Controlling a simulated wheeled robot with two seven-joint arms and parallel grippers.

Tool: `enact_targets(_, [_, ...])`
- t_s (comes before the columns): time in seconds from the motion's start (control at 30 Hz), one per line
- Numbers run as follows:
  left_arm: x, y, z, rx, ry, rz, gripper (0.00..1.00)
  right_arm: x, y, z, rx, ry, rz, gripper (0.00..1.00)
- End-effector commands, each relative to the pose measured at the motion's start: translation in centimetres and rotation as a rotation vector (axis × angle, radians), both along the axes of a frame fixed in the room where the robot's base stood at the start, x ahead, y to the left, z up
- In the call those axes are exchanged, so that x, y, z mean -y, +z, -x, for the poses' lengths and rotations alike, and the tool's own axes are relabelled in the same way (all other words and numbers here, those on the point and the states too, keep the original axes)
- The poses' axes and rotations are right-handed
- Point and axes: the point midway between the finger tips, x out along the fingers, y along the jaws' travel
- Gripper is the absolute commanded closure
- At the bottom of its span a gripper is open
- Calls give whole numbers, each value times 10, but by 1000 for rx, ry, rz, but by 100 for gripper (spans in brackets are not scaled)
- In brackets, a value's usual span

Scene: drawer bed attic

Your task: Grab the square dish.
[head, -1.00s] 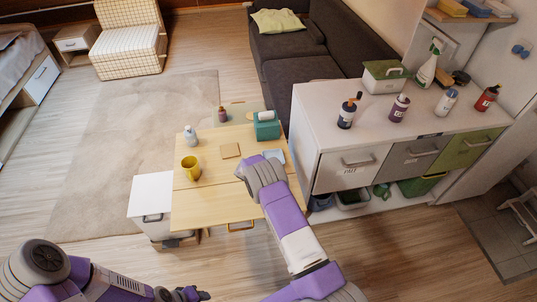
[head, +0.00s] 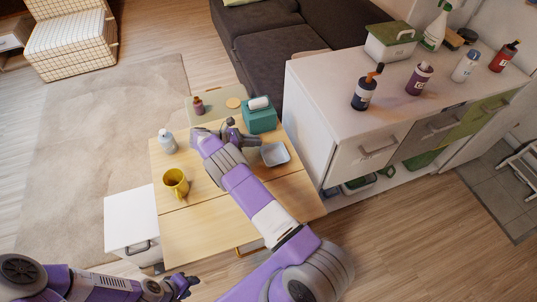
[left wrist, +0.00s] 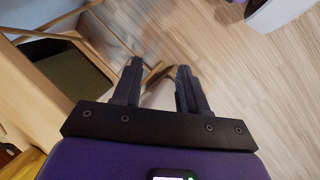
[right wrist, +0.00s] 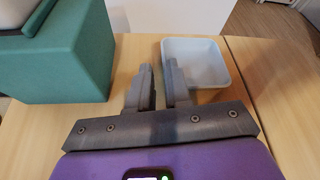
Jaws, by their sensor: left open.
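The square dish (head: 275,154) is pale blue-white, shallow and empty, and sits upright on the wooden table (head: 190,235). It also shows at the top centre of the right wrist view (right wrist: 205,62). My right gripper (head: 256,139) is low over the table at the dish's left side. In the right wrist view its fingers (right wrist: 160,72) stand close together with a narrow gap, overlapping the dish's near left edge. I cannot tell whether they touch or grip its wall. My left gripper (left wrist: 160,72) is open and empty above the floor, away from the table.
A teal tissue box (head: 260,117) stands just behind the dish. A yellow mug (head: 176,183) and a grey bottle (head: 167,141) stand at the table's left. A white cabinet (head: 312,140) rises right of the table. The table's front part is clear.

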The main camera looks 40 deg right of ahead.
Motion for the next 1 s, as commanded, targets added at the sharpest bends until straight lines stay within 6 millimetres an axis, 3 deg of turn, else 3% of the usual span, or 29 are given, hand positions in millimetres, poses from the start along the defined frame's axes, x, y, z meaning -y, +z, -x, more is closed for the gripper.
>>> enact_targets(0.5, [0,-12,0,-1,0,0,57,53,-29,26,0,-2,1,82])
enact_targets(0.83, [0,-12,0,0,0,0,57,60,-31,29,1,1,0,82])
enact_targets(0.97, [0,-12,0,0,0,0,57,60,-31,29,1,1,0,100])
enact_targets(1.0, [0,-12,0,0,0,0,57,60,-32,29,1,1,0,100])
